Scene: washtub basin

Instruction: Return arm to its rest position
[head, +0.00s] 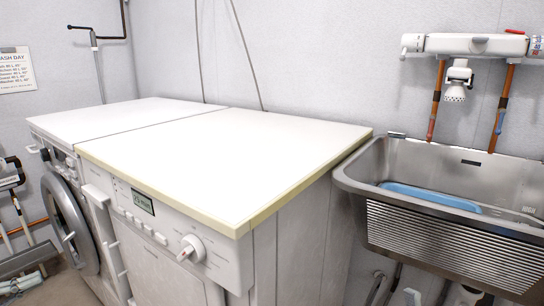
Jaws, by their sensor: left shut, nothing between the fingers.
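My right gripper is not in view.
A second white appliance (163,225) with a dial stands beside the washer. Its wide white top (225,155) is clear. A steel basin (450,240) at right holds a blue object (430,197). A white tap unit (470,45) hangs above it.

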